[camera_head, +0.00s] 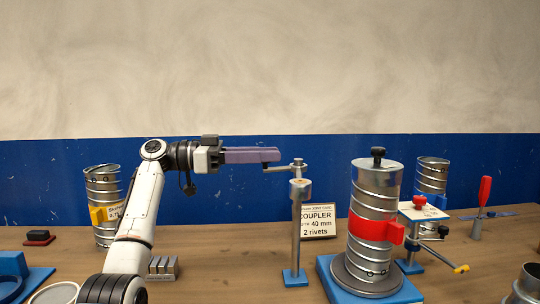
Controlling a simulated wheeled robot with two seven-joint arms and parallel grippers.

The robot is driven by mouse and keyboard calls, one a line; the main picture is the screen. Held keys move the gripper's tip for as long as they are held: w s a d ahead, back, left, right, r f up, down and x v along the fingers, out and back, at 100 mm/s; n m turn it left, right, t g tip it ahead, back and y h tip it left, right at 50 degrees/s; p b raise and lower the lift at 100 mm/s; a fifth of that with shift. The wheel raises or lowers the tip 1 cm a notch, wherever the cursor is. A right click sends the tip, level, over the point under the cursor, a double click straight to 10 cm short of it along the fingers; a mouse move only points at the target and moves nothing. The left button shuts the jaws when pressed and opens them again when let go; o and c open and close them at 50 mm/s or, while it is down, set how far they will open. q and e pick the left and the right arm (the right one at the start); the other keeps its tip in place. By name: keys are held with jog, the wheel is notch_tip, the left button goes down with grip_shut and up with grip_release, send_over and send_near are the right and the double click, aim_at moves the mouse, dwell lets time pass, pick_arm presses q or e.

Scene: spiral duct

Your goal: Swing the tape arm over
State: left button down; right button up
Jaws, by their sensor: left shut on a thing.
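A metal post (295,232) stands upright on a blue base (294,278) left of the duct. A short grey arm (285,168) at its top reaches left; I take it as the tape arm. My left gripper (272,157) comes in level from the left, its long purple fingers at the free end of this arm. It is shut on that end, which the fingers partly hide. The spiral duct (369,204) stands upright on a round plate over a blue base, with a red band (375,229) around it and a black knob on top. My right gripper is not in view.
A stand with a yellow-tipped rod (460,269) is right of the duct. A red-handled tool (484,190) stands farther right. A coupler sign (318,221) is behind the post. Another duct (103,190) stands at left, near grey blocks (163,268). Bare table lies between blocks and post.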

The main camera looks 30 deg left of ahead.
pick_arm(q)
jog(key=c, duration=1.5)
grip_release()
jog(key=shift+w, duration=0.1)
jog(key=shift+c, duration=0.2)
jog(key=b+v, duration=0.2)
jog(key=v, duration=0.8)
jog(key=shift+a, duration=0.15)
